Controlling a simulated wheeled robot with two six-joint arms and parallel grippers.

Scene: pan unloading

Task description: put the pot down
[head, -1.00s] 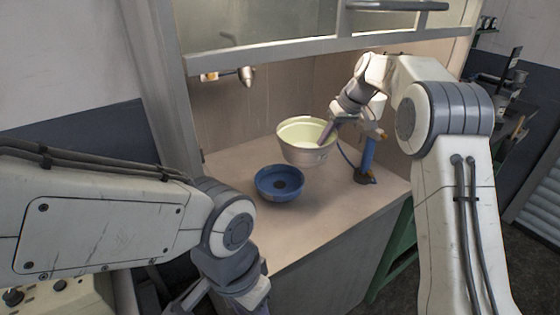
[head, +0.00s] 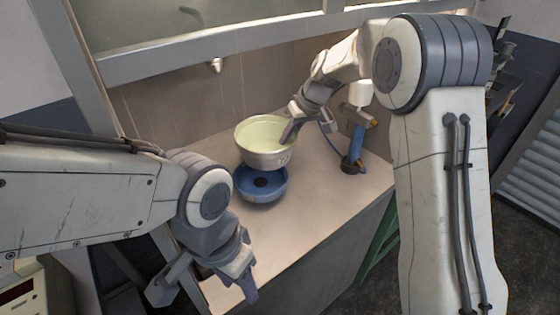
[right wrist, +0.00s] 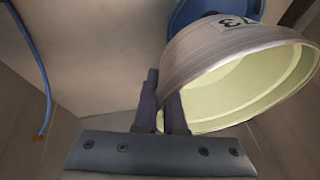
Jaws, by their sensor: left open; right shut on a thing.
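The pot (head: 265,157) is metal outside and pale green inside, with a dark mark on its wall. My right gripper (head: 290,131) is shut on its right rim and holds it roughly upright. In the right wrist view the fingers (right wrist: 163,112) pinch the wall of the pot (right wrist: 215,55). The pot appears above and behind the blue bowl-like stand (head: 262,194), which has a dark centre; the pot hides its far rim. The stand also shows in the right wrist view (right wrist: 188,14), partly hidden. My left gripper (head: 210,293) is open and empty by the bench's front-left edge.
The bench top (head: 310,210) is clear in front and to the right of the stand. A blue upright tool (head: 355,140) with a hose stands at the right of the pot. A frame bar (head: 200,48) crosses above the bench.

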